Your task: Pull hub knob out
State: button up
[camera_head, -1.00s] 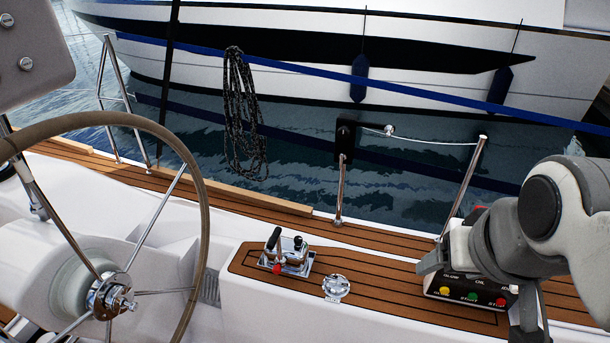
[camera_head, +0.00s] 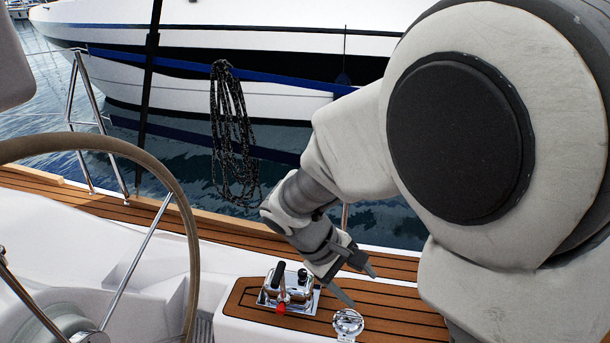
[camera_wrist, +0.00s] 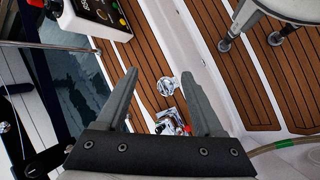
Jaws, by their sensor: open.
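The chrome lever control (camera_head: 287,291) stands on the teak-topped console, with a black-handled lever and a red knob (camera_head: 281,308) at its front. I cannot tell which part is the hub knob. In the wrist view the control (camera_wrist: 170,121) shows between the finger bases, with its red part (camera_wrist: 187,130) by the right finger. The steering wheel's hub (camera_head: 75,331) is cut off at the lower left. My gripper (camera_head: 361,288) is open and empty, above the console, right of the control and apart from it. In the wrist view its fingers (camera_wrist: 160,75) are spread wide.
A round chrome fitting (camera_head: 348,323) sits on the console right of the control. The wheel rim (camera_head: 190,230) rises to the left. A panel with colored buttons (camera_wrist: 100,14) shows in the wrist view. My arm covers the right side of the head view.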

jog(key=w+a+f+n+t+h+b, duration=0.1)
jog(key=a+f+n+t+h+b, duration=0.3)
jog(key=f, duration=0.6)
jog(key=w+a+f+n+t+h+b, duration=0.1)
jog(key=w+a+f+n+t, duration=0.1)
jog(key=a+f+n, duration=0.6)
jog(key=n+t+y+b, duration=0.5)
jog(key=n+t+y, duration=0.4)
jog(key=n+t, duration=0.2)
send_near(280, 313)
jog(key=w, duration=0.3)
jog(key=w+b, duration=0.1)
jog(key=w, duration=0.1)
jog(key=w+d+b, duration=0.1)
jog(key=w, duration=0.2)
jog(key=shift+w+r, duration=0.15)
jog(key=shift+w, duration=0.15)
grip_shut()
jog(key=shift+s, duration=0.1)
